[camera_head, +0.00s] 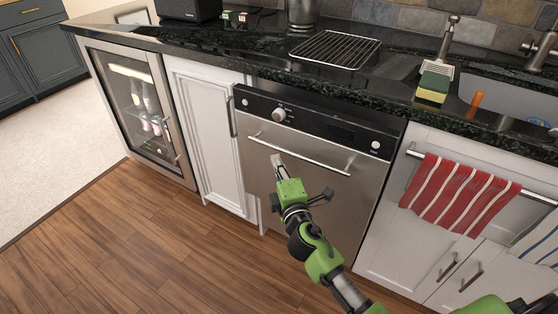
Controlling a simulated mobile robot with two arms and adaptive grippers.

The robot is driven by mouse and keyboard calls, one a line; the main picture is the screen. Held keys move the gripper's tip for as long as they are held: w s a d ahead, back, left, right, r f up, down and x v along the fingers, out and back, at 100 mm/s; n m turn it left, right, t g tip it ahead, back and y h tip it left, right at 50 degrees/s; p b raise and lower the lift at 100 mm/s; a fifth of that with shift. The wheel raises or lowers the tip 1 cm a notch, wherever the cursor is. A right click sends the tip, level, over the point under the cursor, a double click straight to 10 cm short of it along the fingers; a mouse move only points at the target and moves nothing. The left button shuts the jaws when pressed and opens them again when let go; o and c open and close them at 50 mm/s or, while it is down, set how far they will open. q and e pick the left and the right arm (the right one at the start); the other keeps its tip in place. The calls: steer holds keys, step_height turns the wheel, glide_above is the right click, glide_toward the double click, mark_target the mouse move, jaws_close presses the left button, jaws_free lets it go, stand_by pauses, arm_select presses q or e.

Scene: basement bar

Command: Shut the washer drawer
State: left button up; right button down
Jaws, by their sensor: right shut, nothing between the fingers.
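The washer (325,190) is a steel-fronted dishwasher under the counter. Its black control strip (330,127) has a round knob, and a long bar handle (300,153) runs across the front below it. The front's top edge seems to stand a little out from the neighbouring cabinets; how far is hard to tell. My right gripper (277,160) is shut and empty. Its fingertips are in front of the steel front, just below the left part of the handle; contact cannot be told. My arm hides part of the lower front. My left gripper is out of view.
A white cabinet (205,125) and a glass-door bottle cooler (140,105) stand left of the washer. On the right, a red striped towel (455,193) hangs from a rail. The counter (250,60) overhangs above. The wooden floor (150,235) at front left is clear.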

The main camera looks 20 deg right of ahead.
steer(key=shift+w+d, duration=0.35)
steer(key=shift+d, duration=0.05)
